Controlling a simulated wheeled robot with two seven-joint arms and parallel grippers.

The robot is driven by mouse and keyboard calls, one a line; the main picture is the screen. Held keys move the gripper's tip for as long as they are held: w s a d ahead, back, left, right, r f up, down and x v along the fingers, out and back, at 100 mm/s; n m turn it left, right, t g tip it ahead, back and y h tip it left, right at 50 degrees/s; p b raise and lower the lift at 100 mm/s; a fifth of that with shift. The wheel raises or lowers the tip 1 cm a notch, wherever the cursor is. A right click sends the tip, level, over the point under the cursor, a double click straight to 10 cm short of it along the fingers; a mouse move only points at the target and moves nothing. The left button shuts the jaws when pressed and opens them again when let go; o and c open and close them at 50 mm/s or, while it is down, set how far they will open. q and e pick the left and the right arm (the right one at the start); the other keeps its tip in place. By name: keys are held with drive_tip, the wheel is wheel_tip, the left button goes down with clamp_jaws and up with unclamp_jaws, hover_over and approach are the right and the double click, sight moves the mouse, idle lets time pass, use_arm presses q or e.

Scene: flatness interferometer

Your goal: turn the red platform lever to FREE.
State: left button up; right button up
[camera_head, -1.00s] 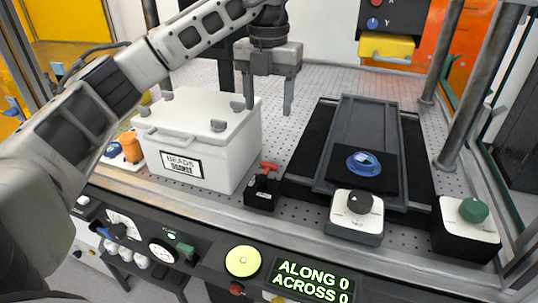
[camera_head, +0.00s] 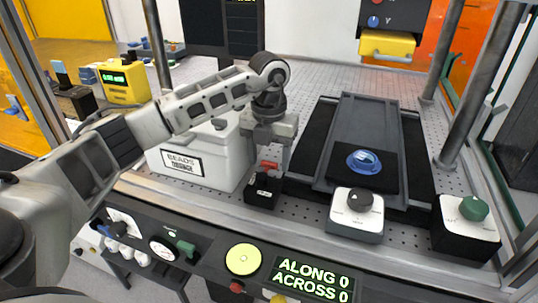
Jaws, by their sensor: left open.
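The red platform lever (camera_head: 268,165) sits on top of a small black block (camera_head: 263,190) on the perforated plate, right of the white box. My left gripper (camera_head: 269,162) points down over the lever, with its fingers on either side of it. The jaws are open. I cannot tell whether a finger touches the lever. The label on the black block is too small to read. My right gripper is not in view.
The white bead box (camera_head: 215,168) stands close on the left. A dark platform (camera_head: 325,170) bearing a blue round part (camera_head: 364,162) lies to the right. Dial boxes with a black knob (camera_head: 359,200) and green knob (camera_head: 474,208) stand at the front.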

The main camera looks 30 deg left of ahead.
use_arm(q)
drive_tip(key=c, duration=1)
